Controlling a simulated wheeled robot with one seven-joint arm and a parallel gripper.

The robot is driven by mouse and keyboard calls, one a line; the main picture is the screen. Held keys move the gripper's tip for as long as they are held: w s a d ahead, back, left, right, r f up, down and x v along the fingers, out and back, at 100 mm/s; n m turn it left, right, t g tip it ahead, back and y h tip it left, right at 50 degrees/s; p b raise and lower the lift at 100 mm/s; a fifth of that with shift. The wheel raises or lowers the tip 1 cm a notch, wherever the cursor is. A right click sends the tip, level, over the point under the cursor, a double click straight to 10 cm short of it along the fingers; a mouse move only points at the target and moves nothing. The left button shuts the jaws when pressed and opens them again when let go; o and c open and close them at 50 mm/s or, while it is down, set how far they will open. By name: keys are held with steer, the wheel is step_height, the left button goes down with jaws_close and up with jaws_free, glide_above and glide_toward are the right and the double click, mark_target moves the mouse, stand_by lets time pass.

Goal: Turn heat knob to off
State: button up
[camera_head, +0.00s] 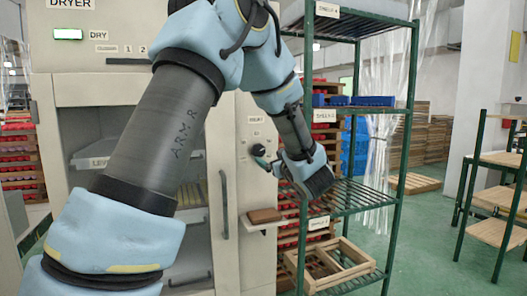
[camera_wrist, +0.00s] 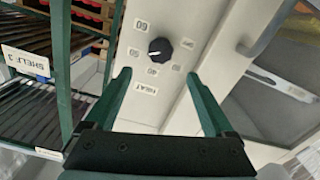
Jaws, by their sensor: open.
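The heat knob (camera_wrist: 160,47) is a round black dial with a pale mark on the pale panel (camera_wrist: 172,105) of the dryer, with number labels around it and a HEAT label (camera_wrist: 145,89) near it. Where its mark points is too small to read surely. My gripper (camera_wrist: 158,74) is open and empty, with its two green fingers spread and the knob showing between and just beyond their tips. I cannot tell whether they touch the panel. In the head view my gripper (camera_head: 268,161) faces the panel from the right, close to the knob (camera_head: 258,150).
A green metal shelf rack (camera_head: 345,196) stands close behind my wrist. A brown block (camera_head: 264,215) sits on a small ledge below the knob. A door handle (camera_head: 225,204) is left of the panel. A wooden frame (camera_head: 330,265) lies on the rack's low shelf.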

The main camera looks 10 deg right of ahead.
mark_target(259, 151)
steer(key=w+p, duration=0.1)
steer(key=w, duration=0.2)
steer(key=w+a+p, duration=0.1)
steer(key=w, duration=0.3)
steer(key=w+p, duration=0.1)
steer(key=w, duration=0.2)
steer(key=shift+w+a, duration=0.25)
steer(key=shift+c, duration=0.3)
steer(key=c, duration=1.3)
steer(key=shift+f+b, duration=0.1)
steer(key=shift+b, duration=0.3)
